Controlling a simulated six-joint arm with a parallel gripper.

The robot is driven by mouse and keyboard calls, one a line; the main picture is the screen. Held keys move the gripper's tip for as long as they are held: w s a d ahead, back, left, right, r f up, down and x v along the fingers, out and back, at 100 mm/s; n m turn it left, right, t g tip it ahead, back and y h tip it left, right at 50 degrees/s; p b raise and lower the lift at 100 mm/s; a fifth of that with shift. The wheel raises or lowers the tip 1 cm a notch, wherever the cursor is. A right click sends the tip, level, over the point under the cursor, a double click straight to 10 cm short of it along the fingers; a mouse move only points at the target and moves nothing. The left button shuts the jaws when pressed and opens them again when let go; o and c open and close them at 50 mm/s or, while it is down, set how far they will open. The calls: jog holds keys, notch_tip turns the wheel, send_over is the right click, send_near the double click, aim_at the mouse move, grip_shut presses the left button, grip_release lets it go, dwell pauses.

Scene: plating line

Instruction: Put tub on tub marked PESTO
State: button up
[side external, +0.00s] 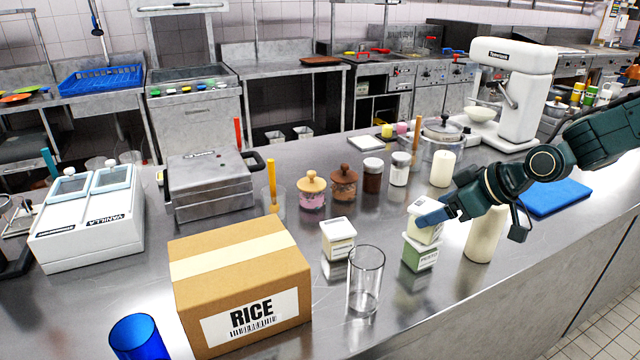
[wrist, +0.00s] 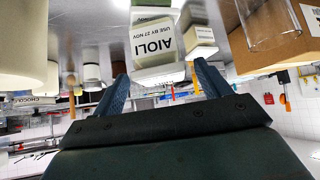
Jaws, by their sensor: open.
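The white tub (side external: 422,233), labelled AIOLI in the wrist view (wrist: 153,42), sits on top of the green tub marked PESTO (side external: 420,257), roughly lined up with it. The wrist view is upside down, and part of the green tub (wrist: 150,14) shows at its top edge. My gripper (side external: 428,217) is at the upper tub's height. Its blue fingers (wrist: 160,70) are apart, one toward each side of the white tub, with visible gaps. In the side view a finger hides part of the upper tub.
Another white tub (side external: 338,239) stands to the left, with a clear glass (side external: 366,283) and the RICE box (side external: 240,285) nearer. A pale cylinder (side external: 484,232) stands close on the right, beneath my arm. Jars (side external: 399,169) stand behind. Bare counter lies in front of the stack.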

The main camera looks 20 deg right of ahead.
jog(key=v, duration=0.8)
jog(key=shift+s+r, duration=0.25)
jog(key=shift+r, duration=0.05)
jog(key=shift+d, duration=0.15)
dwell(0.3)
jog(key=s+d+r+m+g+h, duration=0.1)
jog(key=s+m, duration=0.1)
jog(key=s, duration=0.9)
jog(key=s+d+r+m+g+h, duration=0.1)
jog(key=s+d+r+m+h, duration=0.1)
jog(key=s, duration=0.8)
jog(key=shift+s+m+g, duration=0.3)
jog(key=shift+s+g, duration=0.1)
